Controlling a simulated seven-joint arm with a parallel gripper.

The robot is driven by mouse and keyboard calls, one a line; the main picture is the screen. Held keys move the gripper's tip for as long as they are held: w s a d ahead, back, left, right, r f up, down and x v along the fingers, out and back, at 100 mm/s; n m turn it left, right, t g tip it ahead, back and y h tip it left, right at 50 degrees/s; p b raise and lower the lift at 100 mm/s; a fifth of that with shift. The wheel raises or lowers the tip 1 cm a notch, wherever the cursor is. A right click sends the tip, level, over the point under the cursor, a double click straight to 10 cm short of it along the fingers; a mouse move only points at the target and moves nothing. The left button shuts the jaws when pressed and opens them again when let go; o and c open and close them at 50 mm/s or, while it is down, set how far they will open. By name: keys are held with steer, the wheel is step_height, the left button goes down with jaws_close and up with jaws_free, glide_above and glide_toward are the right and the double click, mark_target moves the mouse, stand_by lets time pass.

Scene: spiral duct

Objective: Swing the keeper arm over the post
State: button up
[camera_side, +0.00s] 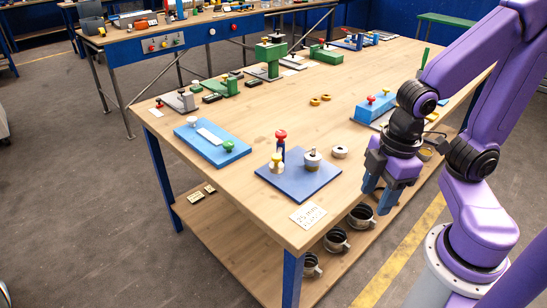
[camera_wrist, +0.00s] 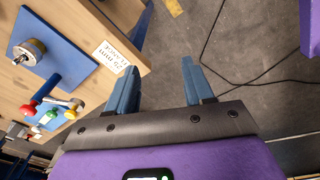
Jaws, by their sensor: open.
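A dark blue plate (camera_side: 298,178) lies near the table's front corner. On it stand a blue upright with a red knob (camera_side: 281,134), a silver cylinder with a stud on top (camera_side: 312,160) and a yellow-knobbed piece (camera_side: 277,162). Which is the keeper arm and which the post I cannot tell surely. In the wrist view, the plate (camera_wrist: 62,62), silver cylinder (camera_wrist: 28,54), red knob (camera_wrist: 27,110) and yellow knob (camera_wrist: 70,114) are at left. My gripper (camera_side: 377,200) is open and empty, pointing down, right of the plate and apart from it. Its fingers show in the wrist view (camera_wrist: 164,84).
A printed card (camera_side: 308,214) lies by the near table edge. A light blue plate with knobs (camera_side: 212,143) is to the left. Metal cups (camera_side: 337,240) sit on the lower shelf.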

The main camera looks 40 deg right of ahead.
mark_target(278, 155)
steer(key=w+d+f+t+y, duration=0.1)
steer(key=w+f+y, duration=0.1)
steer(key=w, duration=0.4)
steer(key=w+d+f+t+y, duration=0.1)
steer(key=w+f+t+y, duration=0.1)
steer(key=w+f, duration=0.3)
steer(key=w+d+f+n+t+y, duration=0.1)
steer(key=w+d+f+y, duration=0.1)
steer(key=w+f, duration=0.2)
steer(key=shift+w+t, duration=0.4)
steer(key=shift+w, duration=1.45)
steer(key=shift+d+f+y, duration=0.15)
steer(key=shift+d+y, duration=0.2)
steer(key=shift+y, duration=0.15)
steer(key=shift+d+t+y, duration=0.35)
steer(key=shift+t+y, duration=0.15)
steer(key=s+d+r+m+t+y, duration=0.2)
steer(key=d+r+m+t+y, duration=0.2)
steer(key=d+r+t, duration=0.15)
steer(key=shift+t, duration=0.25)
steer(key=x, duration=1.7)
steer(key=shift+w+f, duration=0.25)
steer(key=shift+f, duration=0.1)
jaws_close()
